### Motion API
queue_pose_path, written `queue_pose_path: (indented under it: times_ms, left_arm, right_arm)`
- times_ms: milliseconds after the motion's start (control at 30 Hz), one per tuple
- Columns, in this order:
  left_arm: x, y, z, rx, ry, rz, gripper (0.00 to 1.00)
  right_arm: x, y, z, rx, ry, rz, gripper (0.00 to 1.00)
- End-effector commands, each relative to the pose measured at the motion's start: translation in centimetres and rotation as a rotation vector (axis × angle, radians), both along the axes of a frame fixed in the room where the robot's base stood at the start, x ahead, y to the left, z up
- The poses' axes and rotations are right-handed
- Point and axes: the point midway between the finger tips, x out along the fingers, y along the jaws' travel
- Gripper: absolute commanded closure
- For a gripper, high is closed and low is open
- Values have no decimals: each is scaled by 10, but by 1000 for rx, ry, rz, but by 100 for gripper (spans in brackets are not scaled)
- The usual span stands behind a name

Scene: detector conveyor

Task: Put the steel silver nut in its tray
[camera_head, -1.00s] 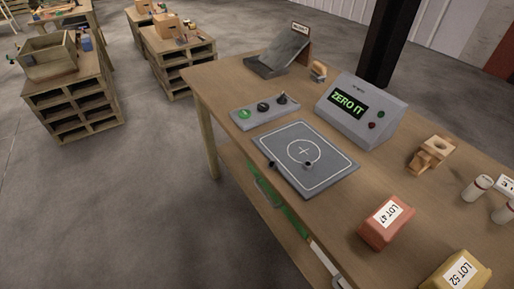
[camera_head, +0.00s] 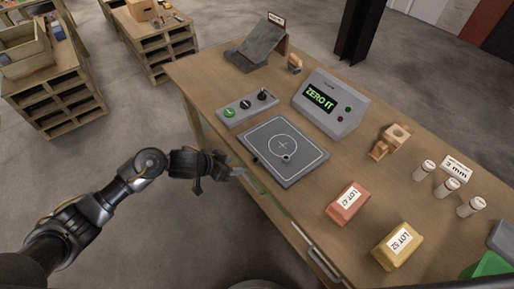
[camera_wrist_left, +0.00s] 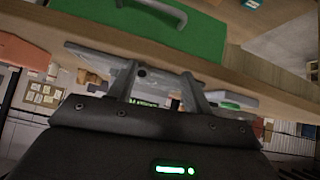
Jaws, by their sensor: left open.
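A small dark grey ring-shaped piece, which looks like the nut (camera_head: 286,157), lies on the grey plate (camera_head: 300,172) with a white circle and cross, near the circle's lower edge. My left gripper (camera_head: 238,172) is open and empty, just off the table's near-left edge, left of the plate and apart from the nut. In the left wrist view its two fingers (camera_wrist_left: 158,85) are spread before the table edge. A grey bin (camera_head: 503,236) and a green bin (camera_head: 490,266) are partly cut off at the lower right; I cannot tell which tray is the nut's. My right gripper is not in view.
A button panel (camera_head: 247,108), a grey ramp (camera_head: 257,48), a wooden block (camera_head: 390,141), red (camera_head: 347,205) and yellow (camera_head: 397,248) lot boxes and white cylinders (camera_head: 447,188) stand on the table.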

Motion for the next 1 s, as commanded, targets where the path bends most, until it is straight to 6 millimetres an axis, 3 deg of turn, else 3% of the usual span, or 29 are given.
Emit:
queue_pose_path:
  times_ms: [33, 100, 233, 367, 700, 1000]
  left_arm:
    - [-4, -2, 31, 23, -24, -34, 50]
    - [-11, -3, 50, 48, -37, -62, 50]
    - [-17, -3, 64, 69, -51, -83, 50]
    - [-18, -4, 62, 71, -50, -85, 50]
    - [2, -31, 29, 68, -48, -83, 50]
    - [6, -38, 21, 68, -50, -84, 50]
  right_arm:
    - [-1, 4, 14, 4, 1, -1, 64]
    - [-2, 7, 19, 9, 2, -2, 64]
    - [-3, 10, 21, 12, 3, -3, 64]
    - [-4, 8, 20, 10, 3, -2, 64]
    - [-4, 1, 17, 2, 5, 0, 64]
    - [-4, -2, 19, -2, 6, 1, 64]
